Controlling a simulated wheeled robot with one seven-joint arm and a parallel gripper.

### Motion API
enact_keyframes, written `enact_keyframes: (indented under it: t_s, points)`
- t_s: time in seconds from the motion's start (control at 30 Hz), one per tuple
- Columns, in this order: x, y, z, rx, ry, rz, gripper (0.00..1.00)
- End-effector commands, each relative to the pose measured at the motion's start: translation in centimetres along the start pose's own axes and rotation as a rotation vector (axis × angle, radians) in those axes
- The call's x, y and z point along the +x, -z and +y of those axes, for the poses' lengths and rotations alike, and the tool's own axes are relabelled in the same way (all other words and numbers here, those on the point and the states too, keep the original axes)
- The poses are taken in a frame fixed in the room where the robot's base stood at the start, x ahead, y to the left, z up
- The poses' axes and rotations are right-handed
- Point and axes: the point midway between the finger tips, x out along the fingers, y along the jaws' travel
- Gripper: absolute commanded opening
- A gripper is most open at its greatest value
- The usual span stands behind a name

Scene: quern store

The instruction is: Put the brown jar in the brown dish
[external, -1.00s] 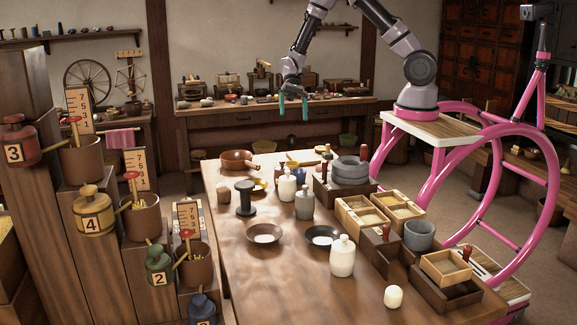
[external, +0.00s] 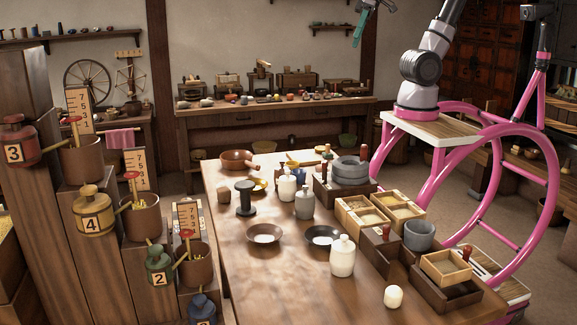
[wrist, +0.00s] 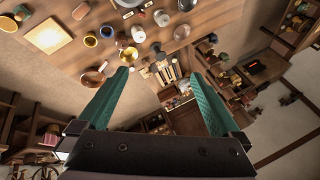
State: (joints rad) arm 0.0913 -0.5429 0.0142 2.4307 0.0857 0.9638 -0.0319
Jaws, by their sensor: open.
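A small brown jar-like pot (external: 223,195) stands at the left edge of the table, left of a black spool. A shallow brown dish (external: 264,235) lies on the table in front of the spool and looks empty. My gripper (external: 358,32) is high at the top edge of the external view, well away from both and partly cut off by the frame. In the wrist view its two teal fingers (wrist: 158,73) are spread apart with nothing between them. I cannot surely tell the jar or the dish in the wrist view.
A black dish (external: 323,237) lies right of the brown one. White jar (external: 342,257), grey jar (external: 304,204) and black spool (external: 245,199) stand nearby. A brown pan (external: 238,161) sits at the back; wooden boxes (external: 380,252) line the right. The front left table is clear.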

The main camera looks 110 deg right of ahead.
Motion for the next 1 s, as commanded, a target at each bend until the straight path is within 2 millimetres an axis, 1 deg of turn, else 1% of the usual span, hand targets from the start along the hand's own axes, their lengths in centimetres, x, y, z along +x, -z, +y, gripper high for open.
enact_keyframes:
  t_s: [0.03,0.1,0.23,0.37,0.77,0.87,0.97,1.0]
  points:
    - [-1.1,-0.9,-0.1,-0.04,0.011,0.038,1.0]
    - [-2.1,-1.6,0.0,-0.082,0.019,0.08,1.0]
    - [-3.3,-2.5,0.2,-0.129,0.029,0.129,1.0]
    - [-3.6,-2.8,0.3,-0.144,0.031,0.146,1.0]
    - [-3.6,-2.8,0.3,-0.144,0.03,0.147,1.0]
    - [-3.1,-1.9,0.6,-0.15,0.012,0.155,1.0]
    - [-1.6,0.3,1.3,-0.173,-0.036,0.177,1.0]
    - [-0.8,1.6,1.8,-0.187,-0.063,0.19,1.0]
